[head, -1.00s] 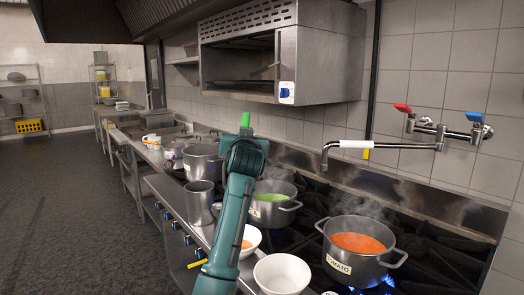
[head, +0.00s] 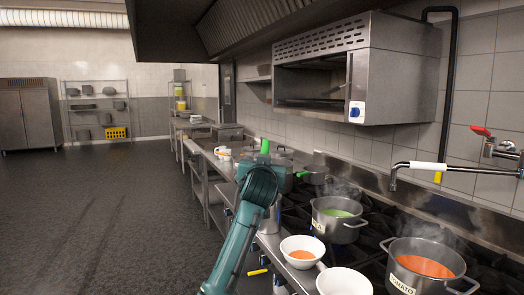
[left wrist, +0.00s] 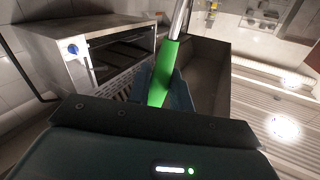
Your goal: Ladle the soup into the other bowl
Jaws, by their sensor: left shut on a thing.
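My left gripper (left wrist: 166,88) is shut on the green handle of a ladle (left wrist: 164,72), whose metal shaft runs up out of the left wrist view. In the head view, my arm hides most of this gripper, and the green handle (head: 265,146) sticks up above it. The ladle's cup cannot be made out. A white bowl with orange soup (head: 297,242) stands on the counter right of my arm. A second white bowl (head: 345,284), apparently empty, stands nearer, cut by the bottom edge. My right gripper is not in view.
A steaming pot of green soup (head: 337,228) and a steaming pot of orange soup labelled TOMATO (head: 428,283) stand on the stove to the right. A steel oven (head: 400,75) hangs above, with a wall tap (head: 440,167) at right. Open floor (head: 90,220) lies left.

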